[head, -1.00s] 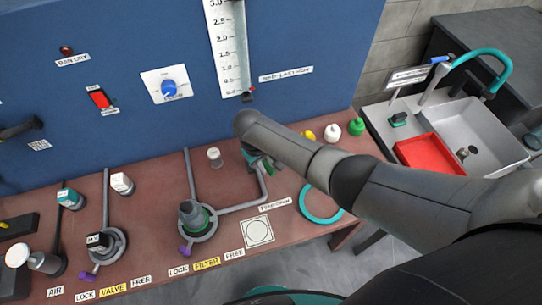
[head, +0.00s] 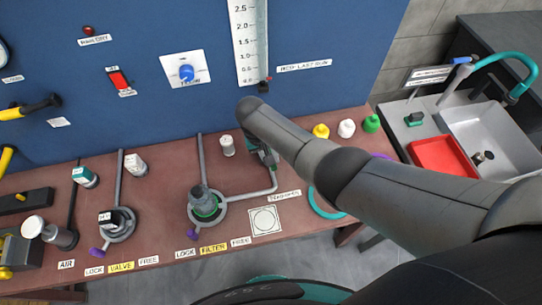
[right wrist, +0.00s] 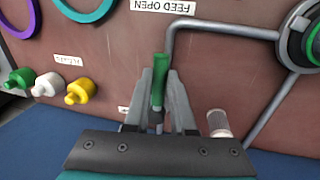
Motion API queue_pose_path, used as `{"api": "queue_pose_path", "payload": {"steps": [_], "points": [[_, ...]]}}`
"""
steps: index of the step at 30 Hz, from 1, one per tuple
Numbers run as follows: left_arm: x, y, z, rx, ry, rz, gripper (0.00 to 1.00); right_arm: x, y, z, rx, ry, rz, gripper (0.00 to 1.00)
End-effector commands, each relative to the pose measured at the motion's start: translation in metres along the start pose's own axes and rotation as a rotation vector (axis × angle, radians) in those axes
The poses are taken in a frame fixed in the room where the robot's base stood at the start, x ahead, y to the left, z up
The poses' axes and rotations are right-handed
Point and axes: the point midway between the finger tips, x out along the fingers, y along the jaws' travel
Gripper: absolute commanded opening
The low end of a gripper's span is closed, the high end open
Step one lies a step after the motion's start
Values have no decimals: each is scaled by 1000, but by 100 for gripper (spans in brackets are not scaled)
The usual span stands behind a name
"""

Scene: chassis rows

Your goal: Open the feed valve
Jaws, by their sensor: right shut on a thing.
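The feed valve's green handle (right wrist: 158,82) shows in the right wrist view. My right gripper (right wrist: 158,92) is shut on it, one finger on each side. The handle's free end points toward the "FEED OPEN" label (right wrist: 162,6). In the head view my right gripper (head: 264,156) is low at the bench, at the end of the grey pipe (head: 252,194) that runs from the filter (head: 206,205). My arm hides most of the valve there. The label also shows in the head view (head: 285,195). My left gripper is not in view.
A white-topped cylinder (head: 227,146) stands close to the gripper. Yellow (head: 321,131), white (head: 346,128) and green (head: 371,123) plugs stand behind my arm. A teal ring (head: 322,207) lies at the bench's front edge. The blue panel (head: 150,110) rises behind.

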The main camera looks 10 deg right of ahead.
Motion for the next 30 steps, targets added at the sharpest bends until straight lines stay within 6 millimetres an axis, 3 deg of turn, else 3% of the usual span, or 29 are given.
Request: {"api": "queue_pose_path", "payload": {"steps": [4, 5, 12, 23, 30], "points": [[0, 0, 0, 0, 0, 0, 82, -1, -1, 0, 2, 1, -4, 0], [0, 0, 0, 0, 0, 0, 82, -1, -1, 0, 2, 1, -4, 26], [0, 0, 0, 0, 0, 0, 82, -1, -1, 0, 1, 1, -3, 53], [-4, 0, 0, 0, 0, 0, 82, -7, 0, 0, 0, 0, -2, 53], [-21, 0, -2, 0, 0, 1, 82, -46, -1, -1, 0, 3, -6, 53]]}}
